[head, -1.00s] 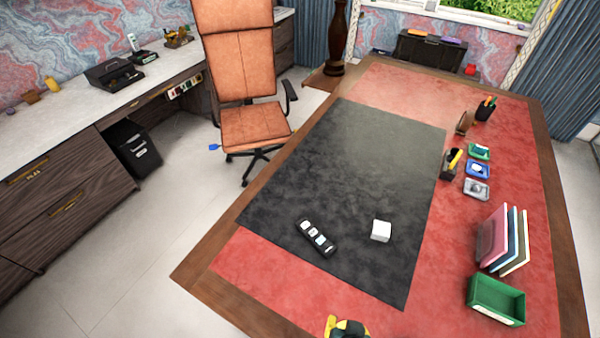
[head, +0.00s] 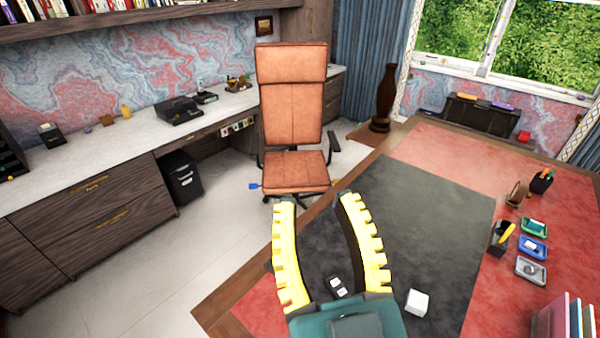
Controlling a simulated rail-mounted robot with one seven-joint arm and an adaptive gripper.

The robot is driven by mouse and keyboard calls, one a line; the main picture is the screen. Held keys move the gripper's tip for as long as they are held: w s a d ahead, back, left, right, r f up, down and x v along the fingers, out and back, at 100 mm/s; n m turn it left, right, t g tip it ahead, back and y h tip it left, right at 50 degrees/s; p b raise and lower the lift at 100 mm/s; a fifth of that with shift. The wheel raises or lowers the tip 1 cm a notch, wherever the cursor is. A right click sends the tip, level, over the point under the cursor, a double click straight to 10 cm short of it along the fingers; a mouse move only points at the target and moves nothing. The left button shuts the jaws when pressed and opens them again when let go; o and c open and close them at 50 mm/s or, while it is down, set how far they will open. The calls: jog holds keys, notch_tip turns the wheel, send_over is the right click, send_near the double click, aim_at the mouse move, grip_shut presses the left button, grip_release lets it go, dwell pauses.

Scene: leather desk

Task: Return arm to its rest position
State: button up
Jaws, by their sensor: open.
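My gripper (head: 312,200) is in the head view at the lower middle, with its two yellow-edged fingers spread wide apart and nothing between them. It is raised in front of the camera and overlaps the desk's left edge and the dark mat (head: 440,215) in the picture. A black stick-like object with white squares (head: 338,286) lies on the mat, partly hidden behind my gripper. A white cube (head: 417,302) sits on the mat just right of my gripper's base.
The red leather desk (head: 548,218) holds a pen cup (head: 542,181), small trays (head: 532,248) and upright folders (head: 562,322) on the right. An orange chair (head: 292,120) stands beyond the desk's left edge. A side counter (head: 70,170) runs along the wall. Open floor lies left.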

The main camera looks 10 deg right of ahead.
notch_tip(320, 180, up, 22)
jog(key=p, duration=2)
jog(key=shift+f+p, duration=0.2)
jog(key=shift+p, duration=0.1)
